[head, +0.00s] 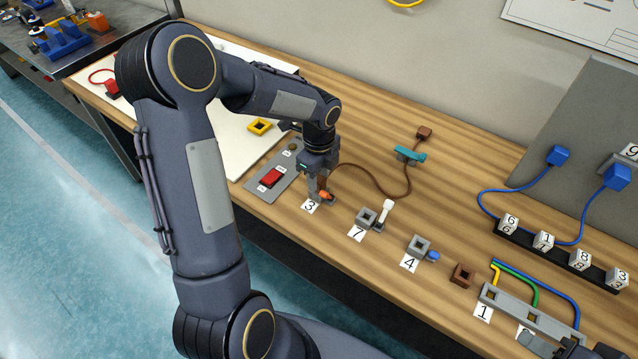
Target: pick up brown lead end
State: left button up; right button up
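The brown lead (383,193) curves over the wooden bench. One end, a small brown block (424,132), lies toward the back beyond a teal clip (410,154). My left gripper points down just above the bench near the label 3 (310,206), well left of the brown block. An orange part (327,196) shows at its fingertips; I cannot tell whether it is held. Dark parts of my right gripper (565,350) show at the lower right edge, fingers unclear.
Along the front stand a grey socket with white lever (366,218), a grey socket with blue knob (419,246), a brown square socket (462,275) and a grey socket strip (533,313). Blue-plugged cable and numbered cubes are right.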

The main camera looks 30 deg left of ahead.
aim_at(319, 177)
pick_arm(q)
jog(key=c, duration=0.7)
jog(key=shift+c, duration=0.2)
jog(key=shift+r, duration=0.1)
jog(key=shift+r, duration=0.4)
notch_tip(319, 177, up, 2)
jog(key=shift+w+r, duration=0.1)
jog(key=shift+r, duration=0.05)
jog(key=s+a+r+b, duration=0.1)
jog(key=s+r, duration=0.4)
jog(key=s, duration=0.2)
jog(key=s+a+r+b, duration=0.1)
jog(key=s+r, duration=0.3)
jog(key=s, duration=0.3)
jog(key=shift+r+b, duration=0.35)
jog(key=shift+r, duration=0.05)
jog(key=shift+f, duration=0.15)
